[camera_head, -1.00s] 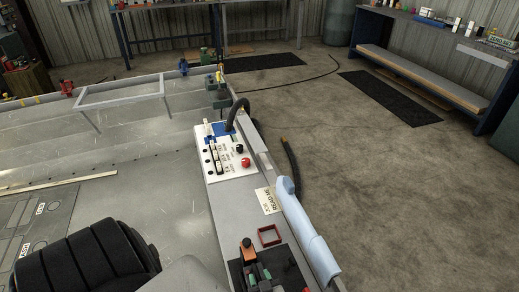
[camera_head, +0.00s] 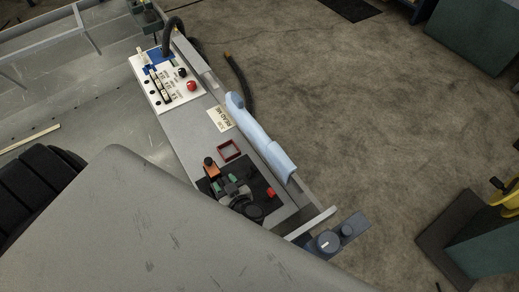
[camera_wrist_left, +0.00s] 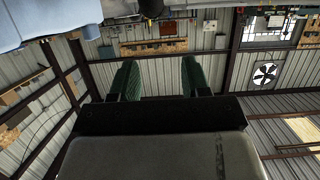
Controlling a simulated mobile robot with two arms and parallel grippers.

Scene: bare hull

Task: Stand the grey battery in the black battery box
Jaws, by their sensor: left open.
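My left gripper (camera_head: 225,181) is open and empty over a black mat (camera_head: 267,178) on the grey side deck. Its two green fingers also show in the left wrist view (camera_wrist_left: 160,80), apart with nothing between them. I cannot make out the grey battery or clearly identify the black battery box in either view. My gripper and grey arm cover part of the mat and deck. My right gripper is not in view.
An orange-and-black item (camera_head: 211,168) stands just beyond the fingers. A dark red square frame (camera_head: 230,151), a white switch panel (camera_head: 167,82) and a light blue padded roll (camera_head: 262,138) lie along the deck. Concrete floor (camera_head: 350,110) is open to the right.

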